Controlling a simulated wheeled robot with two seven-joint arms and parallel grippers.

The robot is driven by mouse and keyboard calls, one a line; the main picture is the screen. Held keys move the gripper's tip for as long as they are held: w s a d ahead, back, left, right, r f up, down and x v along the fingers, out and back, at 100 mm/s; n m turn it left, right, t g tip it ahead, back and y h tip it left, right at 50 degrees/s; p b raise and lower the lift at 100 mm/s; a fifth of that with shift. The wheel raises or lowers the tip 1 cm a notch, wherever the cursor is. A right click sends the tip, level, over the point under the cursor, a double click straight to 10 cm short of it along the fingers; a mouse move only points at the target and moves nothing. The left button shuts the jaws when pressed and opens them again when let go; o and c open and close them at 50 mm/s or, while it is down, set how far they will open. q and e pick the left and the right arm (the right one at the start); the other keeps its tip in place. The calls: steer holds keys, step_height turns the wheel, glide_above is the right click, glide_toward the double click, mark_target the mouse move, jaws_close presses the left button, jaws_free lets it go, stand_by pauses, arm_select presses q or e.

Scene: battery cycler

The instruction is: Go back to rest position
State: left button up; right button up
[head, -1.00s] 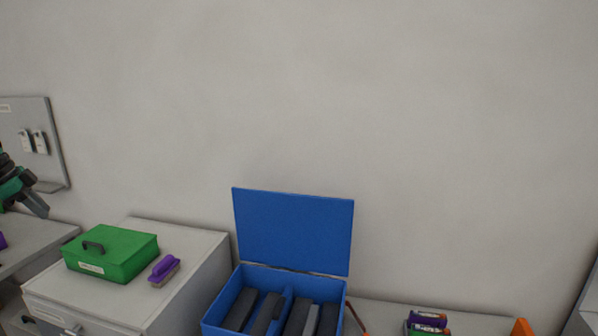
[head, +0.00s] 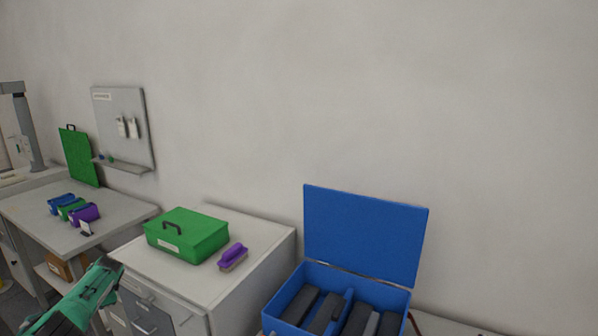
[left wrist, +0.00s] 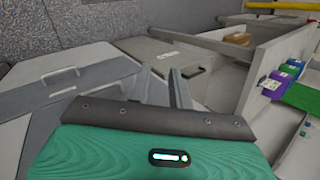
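My left gripper (left wrist: 160,82) shows in the left wrist view with its two grey fingers apart and nothing between them. Grey cabinet fronts with handles lie beyond it. In the head view, part of my green left arm (head: 85,297) is at the lower left, in front of the grey drawer cabinet (head: 270,235); its fingers cannot be made out there. My right gripper is in neither view.
A green case (head: 188,235) and a purple-handled brush (head: 233,257) rest on the cabinet. An open blue box (head: 365,236) with dark blocks stands right of it. A table (head: 30,215) at left holds blue, green and purple packs (head: 84,214). A pegboard (head: 125,105) hangs behind.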

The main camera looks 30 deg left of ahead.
arm_select(q)
steer(key=s+f+m+t+y, duration=0.1)
steer(key=s+f, duration=0.5)
steer(key=s, duration=0.4)
steer(key=s+f+m+t, duration=0.1)
steer(key=s+f, duration=0.5)
steer(key=s, duration=0.4)
steer(key=s+f+m+t+y, duration=0.1)
steer(key=s+f, duration=0.5)
steer(key=s, duration=0.4)
steer(key=s+d+f+n+g+h, duration=0.1)
steer(key=s+d+f+h, duration=0.15)
steer(key=d+f, duration=1.05)
steer(key=s+d+f+n+h, duration=0.15)
steer(key=s+d+f, duration=0.25)
steer(key=d+f, duration=0.9)
steer(key=s+d+f+h+b, duration=0.1)
steer(key=d+f+h, duration=0.1)
steer(key=d, duration=1.8)
steer(key=s+d+f+n+h, duration=0.1)
steer(key=d+f, duration=0.4)
steer(key=d, duration=1.5)
steer(key=shift+s+d+g+h+b, duration=0.35)
steer(key=shift+s+d+h, duration=0.1)
steer(key=shift+h, duration=0.45)
